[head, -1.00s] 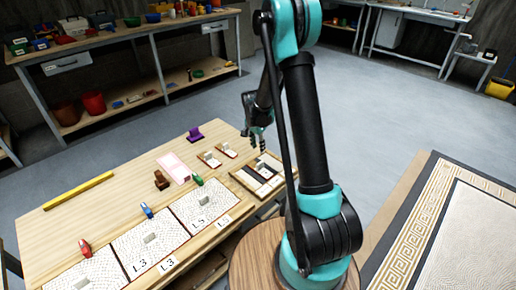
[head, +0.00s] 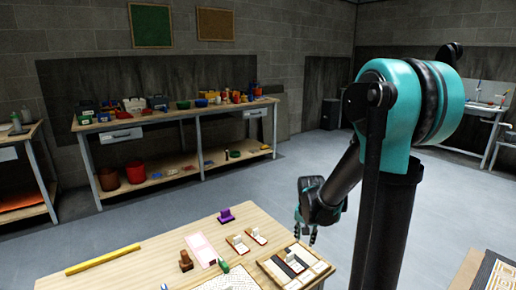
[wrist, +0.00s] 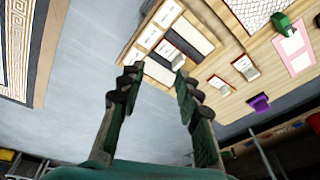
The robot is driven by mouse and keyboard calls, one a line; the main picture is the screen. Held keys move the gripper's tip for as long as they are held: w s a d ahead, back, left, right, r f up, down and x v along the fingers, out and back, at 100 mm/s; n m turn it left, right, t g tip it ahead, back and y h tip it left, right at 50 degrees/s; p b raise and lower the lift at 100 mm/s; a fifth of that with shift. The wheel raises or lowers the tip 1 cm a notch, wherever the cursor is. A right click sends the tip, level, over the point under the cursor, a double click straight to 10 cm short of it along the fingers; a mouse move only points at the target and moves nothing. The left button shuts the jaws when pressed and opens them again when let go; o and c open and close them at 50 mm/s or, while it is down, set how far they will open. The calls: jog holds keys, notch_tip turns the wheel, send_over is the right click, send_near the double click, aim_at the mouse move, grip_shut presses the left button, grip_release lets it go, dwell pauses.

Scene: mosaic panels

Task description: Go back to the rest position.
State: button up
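My gripper (head: 312,236) hangs at the end of my raised, folded arm, by the right end of the wooden worktable (head: 150,262) in the head view. In the wrist view my gripper (wrist: 157,72) has its two dark fingers spread apart, with nothing between them. A wooden tray (wrist: 133,55) with pale and dark strips lies on the worktable beyond the fingertips. It also shows in the head view (head: 318,270), just below and left of my gripper.
The worktable holds a purple holder (head: 226,217), a yellow bar (head: 103,260), a pink sheet (head: 200,248) and a brown stamp (head: 186,261). A patterned panel (head: 498,280) lies at the lower right. A loaded workbench (head: 180,119) stands behind. Grey floor (head: 250,182) between is clear.

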jog(key=s+d+n+t, duration=0.1)
jog(key=s+n, duration=0.4)
jog(key=s, duration=1.1)
jog(key=shift+s+d+r+n+t, duration=0.15)
jog(key=shift+d+r+n+t, duration=0.15)
jog(key=shift+d+t, duration=0.1)
